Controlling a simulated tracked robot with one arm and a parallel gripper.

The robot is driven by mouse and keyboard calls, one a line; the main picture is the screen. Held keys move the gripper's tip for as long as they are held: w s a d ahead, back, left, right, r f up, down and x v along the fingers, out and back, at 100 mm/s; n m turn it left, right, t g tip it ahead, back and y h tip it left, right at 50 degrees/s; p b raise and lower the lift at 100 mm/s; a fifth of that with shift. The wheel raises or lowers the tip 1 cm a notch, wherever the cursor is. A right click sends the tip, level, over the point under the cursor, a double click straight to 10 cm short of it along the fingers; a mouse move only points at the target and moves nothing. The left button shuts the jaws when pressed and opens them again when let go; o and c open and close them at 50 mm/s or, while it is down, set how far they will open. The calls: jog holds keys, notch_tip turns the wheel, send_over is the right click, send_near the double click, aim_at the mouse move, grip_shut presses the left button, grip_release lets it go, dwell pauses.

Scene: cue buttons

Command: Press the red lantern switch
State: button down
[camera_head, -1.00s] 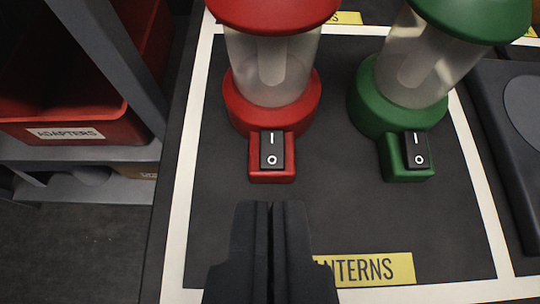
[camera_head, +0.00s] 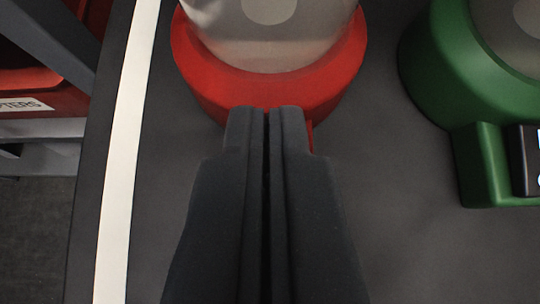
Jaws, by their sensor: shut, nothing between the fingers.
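The red lantern (camera_head: 268,92) stands upright at the top middle of the view, with its red base and part of its clear body showing. Its black rocker switch is hidden behind my gripper (camera_head: 267,110); only a sliver of the red switch housing shows to the right of the fingertips. My gripper is shut and empty, with its tips right in front of the red base at the switch. I cannot tell whether the tips touch the switch.
A green lantern (camera_head: 440,75) stands at the right, with its switch housing (camera_head: 483,165) and part of its black switch at the picture edge. A white line (camera_head: 125,170) runs along the dark table's left side. A red bin (camera_head: 40,98) sits on a shelf beyond it.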

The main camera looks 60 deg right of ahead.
jog(key=shift+w+f, duration=0.1)
jog(key=shift+f, duration=0.55)
jog(key=shift+d, duration=0.15)
jog(key=shift+d, duration=0.2)
jog(key=shift+a, duration=0.3)
jog(key=shift+w+d, duration=0.1)
jog(key=shift+d, duration=0.05)
jog(key=shift+w+d+r+b, duration=0.25)
jog(key=shift+w+d+b, duration=0.15)
jog(key=shift+d, duration=0.1)
